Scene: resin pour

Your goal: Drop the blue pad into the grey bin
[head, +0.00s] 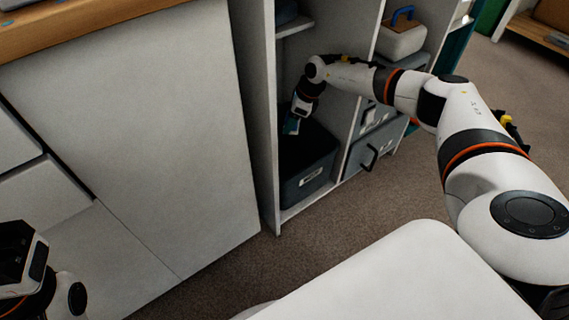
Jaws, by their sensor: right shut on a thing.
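My right gripper (297,112) reaches into a shelf compartment and points down. It is shut on the blue pad (291,127), a small light blue-teal piece, mostly hidden by the gripper. The pad is over the back left part of the grey bin (305,184), a dark grey box with a pale label on its front, at the bottom of the compartment. I cannot tell exactly how far the pad is above the bin's opening. Part of my left arm's end (22,250) shows at the lower left, and its fingers cannot be made out.
The white shelf's side wall (262,110) and divider (357,110) bound the compartment closely. Grey drawers with handles (372,156) stand to the right. A white box with a blue handle (402,40) sits above. A large white cabinet panel (140,130) fills the left, under a wooden top (90,22).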

